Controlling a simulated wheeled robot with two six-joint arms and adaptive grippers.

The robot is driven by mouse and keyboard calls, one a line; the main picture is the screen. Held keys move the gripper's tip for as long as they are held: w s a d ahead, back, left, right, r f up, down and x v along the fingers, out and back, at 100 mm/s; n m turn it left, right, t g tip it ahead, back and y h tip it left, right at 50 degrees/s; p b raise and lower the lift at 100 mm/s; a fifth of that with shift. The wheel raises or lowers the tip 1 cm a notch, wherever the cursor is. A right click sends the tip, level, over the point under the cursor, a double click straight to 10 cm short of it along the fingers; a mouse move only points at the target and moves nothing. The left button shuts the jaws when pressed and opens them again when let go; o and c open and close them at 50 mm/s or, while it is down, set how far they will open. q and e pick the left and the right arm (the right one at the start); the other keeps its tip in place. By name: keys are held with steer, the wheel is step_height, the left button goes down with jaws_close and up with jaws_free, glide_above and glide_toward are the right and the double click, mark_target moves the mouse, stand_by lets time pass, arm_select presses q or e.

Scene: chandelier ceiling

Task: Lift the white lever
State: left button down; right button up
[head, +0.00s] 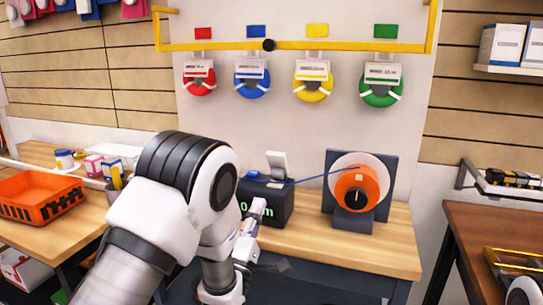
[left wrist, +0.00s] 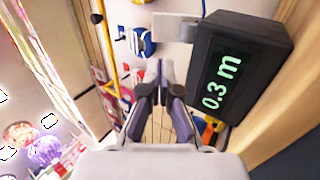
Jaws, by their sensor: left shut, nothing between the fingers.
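The white lever (head: 277,164) stands raised at the top of a black meter box (head: 283,207) on the wooden counter. In the left wrist view a pale plate that looks like the lever (left wrist: 176,27) juts from the side of the box (left wrist: 238,75), whose green display reads 0.3 m. My left gripper (head: 260,206) is in front of the box, partly hidden by its own arm. Its fingers (left wrist: 159,78) are together and empty, apart from the lever.
An orange spool (head: 358,190) with a blue cord running to the box stands at the right. An orange basket (head: 38,197) is on the left counter. A yellow rail (head: 335,46) and colored tape reels hang on the wall behind. The counter's front right is clear.

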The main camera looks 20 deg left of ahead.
mark_target(274, 159)
arm_select(q)
steer(key=x, duration=1.1)
steer(key=shift+w+p, duration=0.1)
steer(key=shift+p, duration=0.25)
steer(key=shift+r, duration=0.1)
